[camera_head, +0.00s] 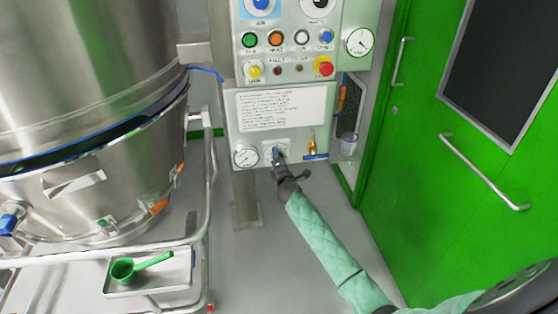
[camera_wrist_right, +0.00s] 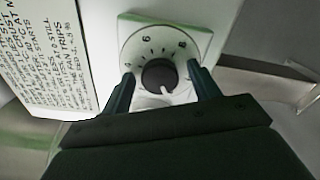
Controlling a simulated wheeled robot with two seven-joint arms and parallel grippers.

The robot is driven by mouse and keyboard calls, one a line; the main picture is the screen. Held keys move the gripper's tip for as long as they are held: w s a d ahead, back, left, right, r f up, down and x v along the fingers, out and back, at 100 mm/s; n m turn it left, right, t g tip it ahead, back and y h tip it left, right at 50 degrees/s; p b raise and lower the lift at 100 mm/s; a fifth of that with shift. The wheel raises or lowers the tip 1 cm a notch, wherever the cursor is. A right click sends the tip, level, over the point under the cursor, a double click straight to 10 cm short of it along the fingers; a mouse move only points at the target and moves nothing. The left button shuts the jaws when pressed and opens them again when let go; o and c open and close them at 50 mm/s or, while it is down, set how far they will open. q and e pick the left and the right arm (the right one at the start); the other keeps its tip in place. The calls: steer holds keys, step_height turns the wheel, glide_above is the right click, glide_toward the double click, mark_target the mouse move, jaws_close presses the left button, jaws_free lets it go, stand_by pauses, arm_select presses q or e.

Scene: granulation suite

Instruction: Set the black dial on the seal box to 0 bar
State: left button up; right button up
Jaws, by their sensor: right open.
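The seal box (camera_head: 305,148) is the lower white box on the post, and its front shows in the head view. The black dial (camera_wrist_right: 158,74) sits on a round white scale (camera_wrist_right: 160,48) in the right wrist view. Its white pointer mark is turned to the lower part of the scale, slightly right. The numerals 4, 6 and 8 are readable; the lower scale is hidden. My right gripper (camera_wrist_right: 160,71) is open, with one finger on each side of the dial; I cannot tell whether they touch it. In the head view my right gripper (camera_head: 281,163) hides most of the dial. My left gripper is out of view.
A pressure gauge (camera_head: 246,157) is left of the dial, and a small brass valve with a blue handle (camera_head: 315,156) is right of it. A printed notice (camera_head: 281,108) is above. A green door (camera_head: 450,170) stands right, a steel vessel (camera_head: 90,120) left.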

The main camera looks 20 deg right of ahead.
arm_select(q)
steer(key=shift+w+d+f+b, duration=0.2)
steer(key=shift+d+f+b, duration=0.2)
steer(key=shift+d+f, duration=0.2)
arm_select(e)
steer(key=v, duration=0.7)
steer(key=shift+s+a, duration=0.15)
steer(key=shift+s, duration=0.2)
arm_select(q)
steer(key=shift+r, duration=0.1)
